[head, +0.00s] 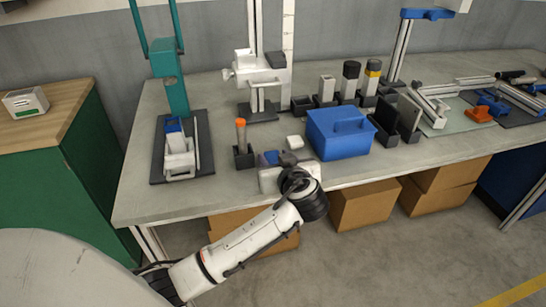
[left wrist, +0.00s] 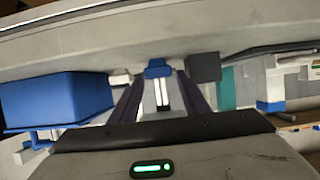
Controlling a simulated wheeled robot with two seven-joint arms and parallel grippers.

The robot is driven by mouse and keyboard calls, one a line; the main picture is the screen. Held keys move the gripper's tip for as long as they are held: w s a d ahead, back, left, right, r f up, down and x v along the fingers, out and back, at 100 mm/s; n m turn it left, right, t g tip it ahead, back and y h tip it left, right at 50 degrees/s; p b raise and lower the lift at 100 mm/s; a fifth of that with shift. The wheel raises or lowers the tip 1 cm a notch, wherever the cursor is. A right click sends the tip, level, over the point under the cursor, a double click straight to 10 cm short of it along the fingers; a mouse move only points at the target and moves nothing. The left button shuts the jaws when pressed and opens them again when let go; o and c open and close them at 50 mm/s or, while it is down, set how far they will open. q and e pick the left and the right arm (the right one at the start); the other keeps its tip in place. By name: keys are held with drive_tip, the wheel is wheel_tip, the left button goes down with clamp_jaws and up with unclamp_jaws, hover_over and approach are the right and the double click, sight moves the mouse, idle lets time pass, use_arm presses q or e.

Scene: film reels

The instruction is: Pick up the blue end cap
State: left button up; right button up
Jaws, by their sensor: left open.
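The blue end cap (left wrist: 158,68) shows in the left wrist view at the top of a pale upright strip, between and just beyond my left gripper's fingertips (left wrist: 160,84). The two dark fingers are apart, with a gap on each side of the cap. In the head view my left gripper (head: 277,159) is at the bench's front edge, left of the blue caddy. A small blue patch there (head: 271,156), probably the cap, is mostly hidden by the gripper. I cannot tell whether a finger touches it. My right gripper is not in view.
The blue caddy (head: 338,134) stands close right of the gripper. A dark holder with an orange-topped tube (head: 240,136) stands left, and a small white block (head: 295,142) behind. A teal press (head: 171,82) is farther left. Bare bench (head: 225,188) lies at front left.

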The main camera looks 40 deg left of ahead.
sight(273, 155)
use_arm(q)
drive_tip(key=shift+x, duration=1.95)
drive_tip(key=c, duration=0.8)
